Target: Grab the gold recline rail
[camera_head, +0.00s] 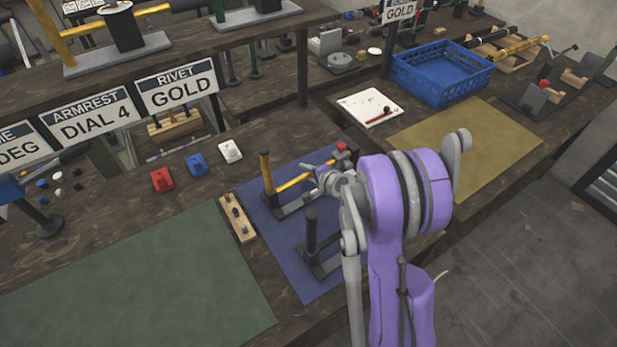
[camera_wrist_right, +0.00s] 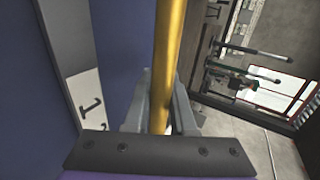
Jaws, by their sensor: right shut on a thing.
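The gold recline rail (camera_head: 292,184) lies across a black press stand (camera_head: 267,180) on the blue mat (camera_head: 310,285). My right gripper (camera_head: 322,178) reaches its right part, partly hidden by my own wrist. In the right wrist view the gold rail (camera_wrist_right: 169,60) runs between the two grey fingers of the right gripper (camera_wrist_right: 160,108), which is shut on it. I cannot tell whether the rail is clear of its supports. My left gripper is not in view.
A second black stand (camera_head: 316,243) is close to my right arm. Red (camera_head: 161,180), blue (camera_head: 195,164) and white (camera_head: 230,151) blocks sit left of the mat. A blue crate (camera_head: 442,70) stands behind. The green mat (camera_head: 130,280) and tan mat (camera_head: 485,145) are bare.

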